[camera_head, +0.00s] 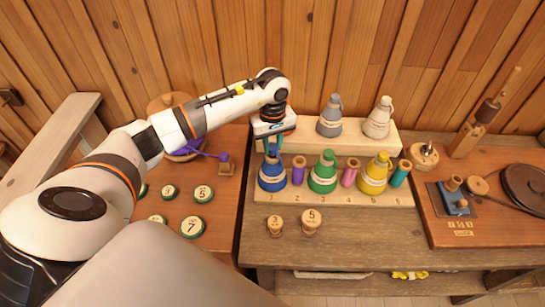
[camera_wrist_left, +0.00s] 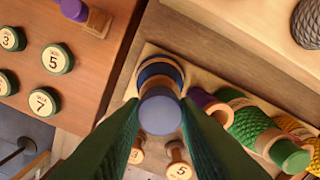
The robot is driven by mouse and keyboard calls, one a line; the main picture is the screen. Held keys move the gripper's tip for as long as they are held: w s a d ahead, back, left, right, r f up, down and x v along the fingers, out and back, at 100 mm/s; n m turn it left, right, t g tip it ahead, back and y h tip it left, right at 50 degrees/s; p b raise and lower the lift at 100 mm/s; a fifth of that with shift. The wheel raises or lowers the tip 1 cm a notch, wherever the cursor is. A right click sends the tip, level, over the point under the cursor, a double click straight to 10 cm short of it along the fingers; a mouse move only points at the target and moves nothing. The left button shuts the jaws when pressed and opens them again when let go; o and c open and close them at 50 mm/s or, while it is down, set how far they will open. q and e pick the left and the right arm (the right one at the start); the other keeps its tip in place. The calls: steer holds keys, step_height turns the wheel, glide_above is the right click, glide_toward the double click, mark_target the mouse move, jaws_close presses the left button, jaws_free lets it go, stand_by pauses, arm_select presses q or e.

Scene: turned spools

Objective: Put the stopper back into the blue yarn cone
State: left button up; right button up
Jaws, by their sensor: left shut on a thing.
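The blue yarn cone (camera_head: 272,176) stands at the left end of the pale numbered rack, at place 1. In the left wrist view the cone (camera_wrist_left: 156,74) shows beyond the stopper, partly covered by it. My left gripper (camera_head: 271,143) is directly above the cone, pointing down. It is shut on the blue stopper (camera_head: 272,151), which in the left wrist view (camera_wrist_left: 160,112) sits between the two dark green fingers. The stopper is at the cone's top, roughly in line with it; I cannot tell whether it is seated or just above. My right gripper is not in view.
On the rack (camera_head: 405,199) stand a purple spool (camera_head: 299,171), a green cone (camera_head: 322,178), a yellow cone (camera_head: 373,179) and other spools. Grey (camera_head: 330,122) and white (camera_head: 378,122) cones stand on the raised step behind. Two wooden pegs (camera_head: 311,221) stand in front.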

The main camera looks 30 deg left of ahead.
arm_select(q)
steer(key=shift+f+b, duration=0.6)
steer(key=shift+f, duration=0.2)
steer(key=o, duration=1.4)
steer(key=shift+r, duration=0.1)
step_height(320, 180, up, 9)
steer(key=p, duration=0.4)
